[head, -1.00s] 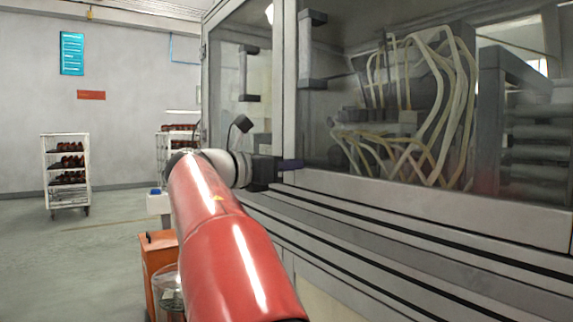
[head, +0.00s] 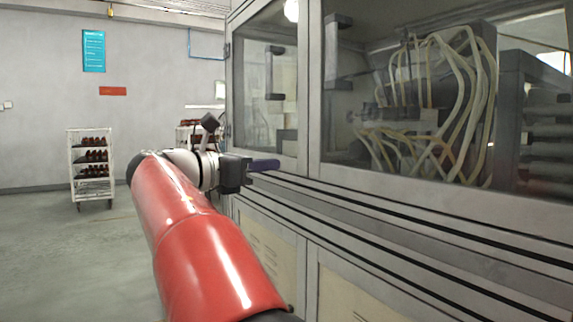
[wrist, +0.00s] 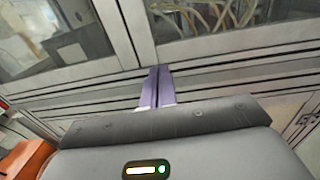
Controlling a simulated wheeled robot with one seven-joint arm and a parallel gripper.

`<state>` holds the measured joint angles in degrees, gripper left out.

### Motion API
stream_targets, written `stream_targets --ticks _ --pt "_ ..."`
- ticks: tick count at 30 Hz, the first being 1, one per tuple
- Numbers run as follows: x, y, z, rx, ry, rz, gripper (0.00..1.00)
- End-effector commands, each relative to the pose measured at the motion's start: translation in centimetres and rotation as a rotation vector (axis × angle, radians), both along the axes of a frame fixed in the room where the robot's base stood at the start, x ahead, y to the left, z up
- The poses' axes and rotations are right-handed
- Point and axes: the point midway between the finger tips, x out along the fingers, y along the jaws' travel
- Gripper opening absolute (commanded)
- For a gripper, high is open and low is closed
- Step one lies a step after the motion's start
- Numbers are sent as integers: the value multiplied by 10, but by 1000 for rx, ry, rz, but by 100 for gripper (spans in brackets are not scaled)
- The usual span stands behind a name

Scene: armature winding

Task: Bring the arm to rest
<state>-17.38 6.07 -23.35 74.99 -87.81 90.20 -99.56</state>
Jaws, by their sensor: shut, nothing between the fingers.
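My gripper (head: 264,165) is at the end of my red arm, in the middle of the head view. Whether the fingertips touch the cabinet I cannot tell.
The cabinet has glazed doors with a dark handle (head: 338,52) and pale hoses (head: 470,95) behind the glass. A white rack (head: 92,165) with dark parts stands at the left. An orange thing (wrist: 28,162) shows in the wrist view.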

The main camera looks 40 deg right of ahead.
Motion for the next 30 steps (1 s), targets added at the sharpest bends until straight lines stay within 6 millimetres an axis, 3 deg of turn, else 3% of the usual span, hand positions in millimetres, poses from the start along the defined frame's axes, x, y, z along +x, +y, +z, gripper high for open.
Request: stream_targets --ticks 4,11,15,17,20,22,26,30 --pt "3 15 0 0 0 0 0" --pt "3 19 0 1 0 0 0" --pt "-2 12 -18 72 -59 36 0" --pt "-8 7 -41 160 -137 75 0" --pt "-25 10 -101 397 -350 133 0" --pt "-41 27 -149 596 -540 134 0" --pt "-77 79 -227 945 -888 15 0" --pt "-119 144 -293 1239 -1220 -263 0"
